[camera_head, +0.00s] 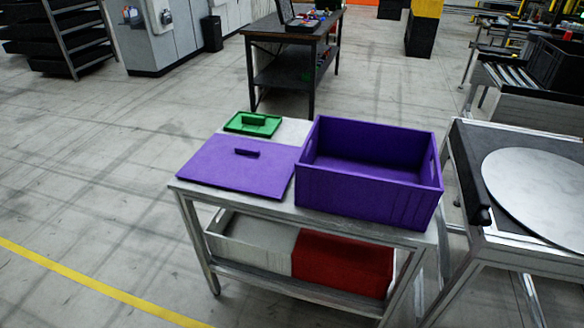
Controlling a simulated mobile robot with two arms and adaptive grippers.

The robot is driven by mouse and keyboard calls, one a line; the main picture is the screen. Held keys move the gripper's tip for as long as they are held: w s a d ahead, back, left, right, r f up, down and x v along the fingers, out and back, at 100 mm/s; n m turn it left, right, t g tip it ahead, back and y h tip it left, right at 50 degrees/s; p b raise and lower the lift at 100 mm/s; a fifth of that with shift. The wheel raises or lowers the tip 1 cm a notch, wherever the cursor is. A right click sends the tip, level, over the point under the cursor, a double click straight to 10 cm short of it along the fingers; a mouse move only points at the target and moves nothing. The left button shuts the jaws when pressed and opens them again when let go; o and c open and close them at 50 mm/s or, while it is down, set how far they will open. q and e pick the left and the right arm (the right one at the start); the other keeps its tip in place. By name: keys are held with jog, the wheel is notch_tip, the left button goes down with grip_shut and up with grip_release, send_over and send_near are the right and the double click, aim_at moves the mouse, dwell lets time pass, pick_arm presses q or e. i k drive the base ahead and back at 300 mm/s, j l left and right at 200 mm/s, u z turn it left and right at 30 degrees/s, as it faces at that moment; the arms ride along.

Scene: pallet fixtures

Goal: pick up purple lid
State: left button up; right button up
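The purple lid (228,170) lies flat on the left part of a metal table (282,207), with a raised purple handle (247,152) near its far edge. An open purple crate (364,190) stands on the same table, just right of the lid, and looks empty. Neither of my grippers shows in the head view.
A small green lid (252,123) with a handle lies behind the purple lid. A grey bin (250,240) and a red bin (342,263) sit on the lower shelf. A workstation with a round plate (540,190) stands close at right. The floor at left is clear.

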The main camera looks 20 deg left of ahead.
aim_at(260, 168)
jog(key=i+j, duration=0.5)
jog(key=j, duration=0.25)
jog(key=i+j+z, duration=0.1)
jog(key=i+j, duration=0.35)
jog(key=j, duration=0.3)
